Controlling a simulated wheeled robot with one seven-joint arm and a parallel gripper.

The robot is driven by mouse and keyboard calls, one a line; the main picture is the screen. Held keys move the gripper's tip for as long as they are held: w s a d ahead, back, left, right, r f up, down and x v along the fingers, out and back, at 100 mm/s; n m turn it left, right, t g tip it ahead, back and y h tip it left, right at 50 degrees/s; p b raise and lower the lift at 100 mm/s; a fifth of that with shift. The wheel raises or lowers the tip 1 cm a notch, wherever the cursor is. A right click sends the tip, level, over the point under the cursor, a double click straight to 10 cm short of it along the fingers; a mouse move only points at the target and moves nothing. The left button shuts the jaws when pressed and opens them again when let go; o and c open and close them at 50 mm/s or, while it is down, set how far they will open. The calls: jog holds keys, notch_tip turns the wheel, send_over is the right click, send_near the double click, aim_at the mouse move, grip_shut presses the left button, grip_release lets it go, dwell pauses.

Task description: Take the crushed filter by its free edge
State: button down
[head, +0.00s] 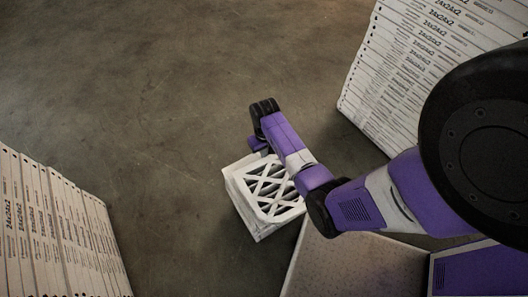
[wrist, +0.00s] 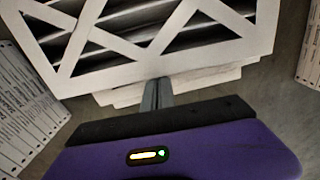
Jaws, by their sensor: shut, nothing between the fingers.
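A white filter with a cardboard lattice face (head: 270,192) lies on top of a small pile on the floor in the head view. In the wrist view the filter (wrist: 150,52) fills the upper part, with dark grey pleats behind its lattice. I cannot clearly make out crushing. My gripper (wrist: 158,82) is shut and empty; its fingertips are at the filter's near edge in the picture, and I cannot tell whether they touch it. In the head view my arm hides the fingers and covers part of the filter's right side.
White edges of more filters (wrist: 115,97) show under the top one. Tall stacks of boxed filters stand at left (head: 55,225) and upper right (head: 415,75). A light brown flat surface (head: 350,268) lies at the bottom. Bare concrete floor (head: 170,90) is open at upper left.

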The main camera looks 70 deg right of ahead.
aim_at(272, 164)
jog(key=shift+s+a+r+p, duration=0.1)
jog(key=shift+s+a+p, duration=0.1)
jog(key=shift+p, duration=0.15)
jog(key=s+a+p, duration=0.2)
jog(key=s+p, duration=0.1)
jog(key=shift+a+r+p, duration=0.1)
jog(key=shift+a+p, duration=0.25)
jog(key=shift+s+a+f, duration=0.2)
jog(key=shift+s+a, duration=0.05)
jog(key=shift+s, duration=0.1)
jog(key=shift+r+p, duration=0.7)
jog(key=shift+r, duration=3.2)
